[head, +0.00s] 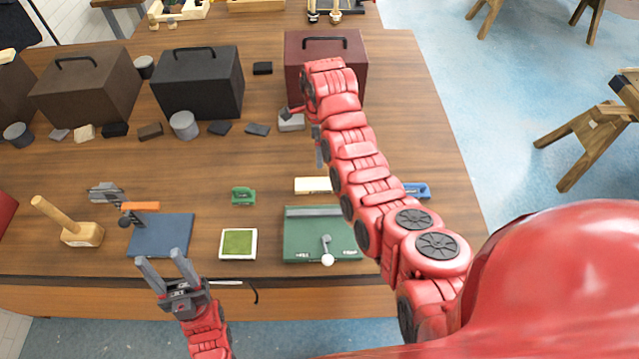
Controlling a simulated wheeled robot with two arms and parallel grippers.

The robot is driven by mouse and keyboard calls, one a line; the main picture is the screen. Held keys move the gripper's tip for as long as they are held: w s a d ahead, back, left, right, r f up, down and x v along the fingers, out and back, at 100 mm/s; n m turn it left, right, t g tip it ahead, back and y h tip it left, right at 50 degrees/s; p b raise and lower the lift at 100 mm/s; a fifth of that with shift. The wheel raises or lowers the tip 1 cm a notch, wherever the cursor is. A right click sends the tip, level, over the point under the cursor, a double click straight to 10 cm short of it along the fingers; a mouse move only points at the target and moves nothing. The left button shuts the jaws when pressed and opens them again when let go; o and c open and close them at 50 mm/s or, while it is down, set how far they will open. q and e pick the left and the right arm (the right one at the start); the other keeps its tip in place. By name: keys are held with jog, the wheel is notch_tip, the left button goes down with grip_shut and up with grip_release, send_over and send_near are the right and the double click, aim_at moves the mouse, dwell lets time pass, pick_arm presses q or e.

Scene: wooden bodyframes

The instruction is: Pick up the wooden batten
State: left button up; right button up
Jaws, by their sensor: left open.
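A short pale strip (313,185), which looks like the wooden batten, lies flat on the wooden table (270,160) above the green board. Its right end meets my right arm in the head view, so its full length is hidden. My left gripper (160,257) is open and empty at the table's front edge, below the blue mat and well to the left of the strip. My right arm reaches across the table. Its gripper is mostly hidden behind the arm; only a grey part shows above the strip.
A green board with a lever (305,246), a green-topped pad (238,243), a blue mat (160,236) and a wooden mallet (80,232) lie along the front. A small green tool (243,195) lies left of the strip. Dark boxes (199,82) stand behind.

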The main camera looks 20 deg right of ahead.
jog(key=f, duration=0.1)
jog(key=b, duration=0.9)
send_over(320, 184)
jog(key=f, duration=0.9)
jog(key=shift+w+f, duration=0.1)
jog(key=shift+w, duration=0.15)
jog(key=shift+f, duration=0.3)
jog(key=f+p, duration=0.3)
jog(key=shift+s+f+p, duration=0.3)
jog(key=shift+f+p, duration=0.05)
jog(key=shift+p, duration=0.05)
jog(key=shift+w+f, duration=0.1)
jog(key=shift+f, duration=0.7)
jog(key=c, duration=1.5)
jog(key=shift+c, duration=0.2)
jog(key=shift+r, duration=0.15)
